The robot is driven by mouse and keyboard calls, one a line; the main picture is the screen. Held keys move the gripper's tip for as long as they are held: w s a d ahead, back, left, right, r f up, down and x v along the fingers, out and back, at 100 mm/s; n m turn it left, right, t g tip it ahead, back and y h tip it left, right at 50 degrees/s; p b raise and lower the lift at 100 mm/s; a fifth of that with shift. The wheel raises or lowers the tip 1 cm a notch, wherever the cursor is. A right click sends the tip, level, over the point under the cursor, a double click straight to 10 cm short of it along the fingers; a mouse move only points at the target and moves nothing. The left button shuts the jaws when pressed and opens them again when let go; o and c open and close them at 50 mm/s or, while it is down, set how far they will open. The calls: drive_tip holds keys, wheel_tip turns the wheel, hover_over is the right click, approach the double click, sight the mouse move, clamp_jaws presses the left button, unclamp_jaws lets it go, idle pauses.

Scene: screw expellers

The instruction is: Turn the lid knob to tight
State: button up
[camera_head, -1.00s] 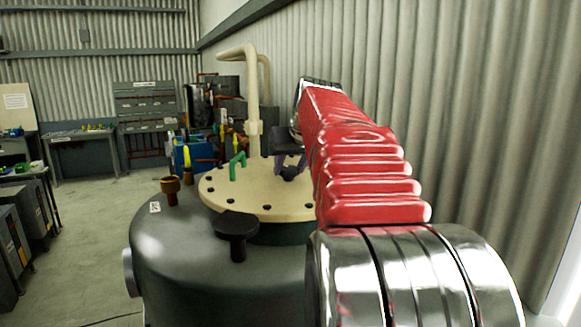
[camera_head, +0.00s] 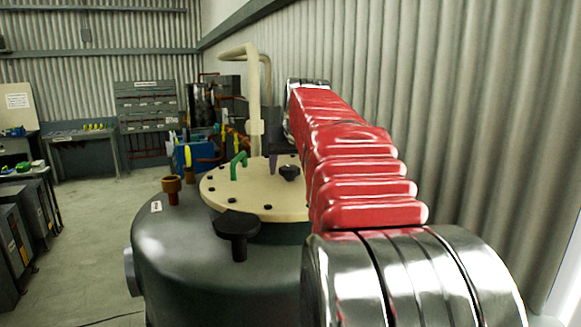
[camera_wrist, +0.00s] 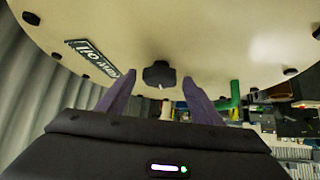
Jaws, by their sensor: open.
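The cream round lid (camera_head: 262,205) sits on the dark tank, with bolts along its rim. A small black knob (camera_head: 289,172) stands on the lid; in the wrist view the black knob (camera_wrist: 159,72) shows between and beyond my fingertips. My gripper (camera_wrist: 159,78) is open, with its two purple fingers apart and nothing held. In the head view a purple finger (camera_head: 273,163) shows just behind and left of the knob, and my red arm hides the lid's right part. I cannot tell the knob's turn setting.
A green handle (camera_head: 238,164) stands on the lid's left part. A black T-shaped handle (camera_head: 237,226) and a brown fitting (camera_head: 171,189) rise from the tank. A cream pipe (camera_head: 253,90) stands behind. A corrugated wall is at the right.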

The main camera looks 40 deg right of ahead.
drive_tip(key=v, duration=1.3)
drive_tip(key=shift+s+r, duration=0.25)
drive_tip(key=shift+a, duration=0.15)
